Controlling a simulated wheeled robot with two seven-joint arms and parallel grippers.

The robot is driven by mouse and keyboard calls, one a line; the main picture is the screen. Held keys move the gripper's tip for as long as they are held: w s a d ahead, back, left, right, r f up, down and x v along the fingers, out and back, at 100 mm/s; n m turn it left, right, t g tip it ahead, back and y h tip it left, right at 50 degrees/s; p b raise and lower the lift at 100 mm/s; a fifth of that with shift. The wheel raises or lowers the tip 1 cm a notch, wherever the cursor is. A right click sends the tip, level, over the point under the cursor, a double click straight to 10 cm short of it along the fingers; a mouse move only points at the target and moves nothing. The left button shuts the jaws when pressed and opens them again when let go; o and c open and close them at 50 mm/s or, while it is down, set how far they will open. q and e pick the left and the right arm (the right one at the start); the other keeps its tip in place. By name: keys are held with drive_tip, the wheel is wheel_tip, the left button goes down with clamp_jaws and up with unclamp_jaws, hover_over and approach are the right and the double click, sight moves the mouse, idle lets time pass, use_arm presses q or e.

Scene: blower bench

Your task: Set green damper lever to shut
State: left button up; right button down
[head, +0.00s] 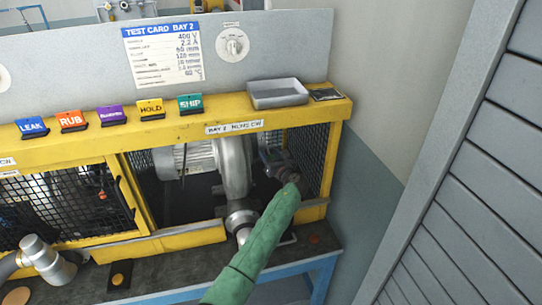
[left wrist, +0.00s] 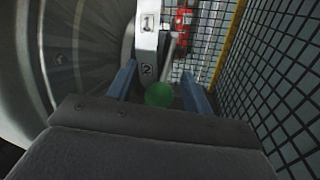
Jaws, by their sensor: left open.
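The green damper lever's round green knob (left wrist: 160,94) shows in the left wrist view, between the two blue-grey fingers of my left gripper (left wrist: 160,88). The fingers stand apart on either side of it; I cannot tell whether either touches it. A grey rod runs up behind the knob, beside a pale plate (left wrist: 147,45) marked 1 and 2. In the head view my left gripper (head: 277,160) is inside the yellow-framed bay, right of the grey blower housing (head: 234,165). The lever cannot be made out there. My right gripper is not in view.
Black mesh (left wrist: 285,70) stands close on the right of the gripper, and the round blower casing (left wrist: 75,60) is close on the left. A red part (left wrist: 184,18) is behind the plate. A grey tray (head: 278,97) and coloured cards sit on the yellow frame (head: 330,112) above.

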use_arm(q)
drive_tip(key=shift+s+d+f, duration=0.15)
drive_tip(key=shift+s, duration=0.1)
drive_tip(key=b+v, duration=0.3)
drive_tip(key=v, duration=0.4)
drive_tip(key=shift+b, duration=0.4)
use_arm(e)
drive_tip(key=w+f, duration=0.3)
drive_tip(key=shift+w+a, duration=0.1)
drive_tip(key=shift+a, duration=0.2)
use_arm(q)
drive_tip(key=shift+s+d, duration=0.1)
drive_tip(key=shift+c, duration=0.2)
